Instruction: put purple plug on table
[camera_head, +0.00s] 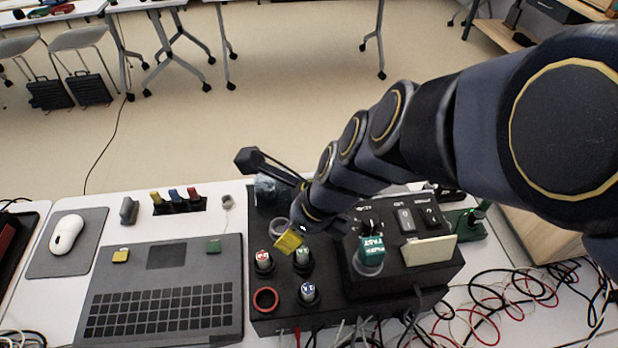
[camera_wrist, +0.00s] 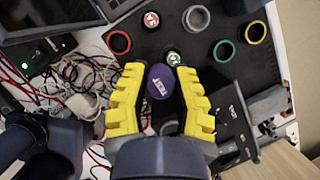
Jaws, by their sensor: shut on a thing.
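The purple plug (camera_wrist: 160,83) has a white label and sits between the yellow fingers of my gripper (camera_wrist: 160,69) in the wrist view. The gripper is shut on it. In the camera_head view my gripper (camera_head: 289,242) is over the black test box (camera_head: 275,326), with one yellow finger showing. I cannot make out the held plug there, nor its height above the box. The white table (camera_head: 215,215) runs beneath the box and laptop.
Red (camera_head: 263,260), green (camera_head: 302,257) and blue (camera_head: 308,292) plugs stand on the box. A laptop (camera_head: 165,295) is at left. Cables (camera_head: 500,310) clutter the right. Bare table shows behind the laptop.

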